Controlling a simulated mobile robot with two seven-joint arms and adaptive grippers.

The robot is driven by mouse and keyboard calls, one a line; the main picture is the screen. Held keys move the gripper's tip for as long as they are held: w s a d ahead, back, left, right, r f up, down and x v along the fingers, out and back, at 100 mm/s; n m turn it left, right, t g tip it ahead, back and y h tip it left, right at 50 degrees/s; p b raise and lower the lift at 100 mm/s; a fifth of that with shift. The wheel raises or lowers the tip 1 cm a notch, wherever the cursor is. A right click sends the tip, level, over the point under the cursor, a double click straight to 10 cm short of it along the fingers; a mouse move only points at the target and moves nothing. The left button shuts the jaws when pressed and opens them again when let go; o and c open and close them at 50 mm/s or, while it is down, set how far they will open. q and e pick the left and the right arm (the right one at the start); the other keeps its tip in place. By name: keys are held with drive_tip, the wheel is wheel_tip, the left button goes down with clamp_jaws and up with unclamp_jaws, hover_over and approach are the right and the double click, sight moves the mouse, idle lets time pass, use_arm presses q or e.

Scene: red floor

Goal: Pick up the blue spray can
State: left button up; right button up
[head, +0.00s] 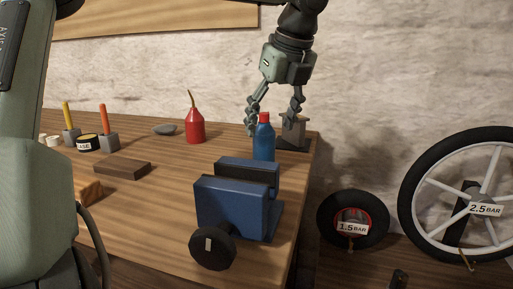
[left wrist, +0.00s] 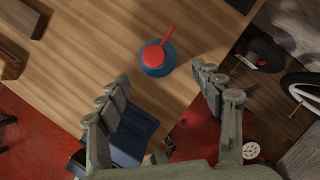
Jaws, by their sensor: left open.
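The blue spray can (head: 263,146) with a red cap stands upright on the wooden workbench, just behind the blue vise. My left gripper (head: 274,114) points down at the can, fingers apart, with one finger on each side of the can's top in the picture. In the left wrist view the can (left wrist: 148,66) shows from above, between and just beyond the open fingertips (left wrist: 160,76). I cannot tell whether a finger touches it. My right gripper is not in view.
The blue vise (head: 232,207) stands in front of the can. A red oil can (head: 195,127) stands to its left, a small grey object (head: 293,133) behind it at right. A brown block (head: 122,168) lies on the bench (head: 150,210). Wheels (head: 410,195) stand beyond the right edge.

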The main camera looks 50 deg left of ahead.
sight(264, 147)
use_arm(q)
drive_tip(key=p+x, duration=0.1)
drive_tip(key=x, duration=0.6)
drive_tip(key=shift+w+a+f, duration=0.1)
drive_tip(key=shift+a+f, duration=0.05)
drive_tip(key=shift+f, duration=0.15)
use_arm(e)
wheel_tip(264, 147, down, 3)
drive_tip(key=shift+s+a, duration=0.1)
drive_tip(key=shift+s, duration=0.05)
use_arm(q)
drive_tip(key=c, duration=1.4)
drive_tip(key=shift+r, duration=0.15)
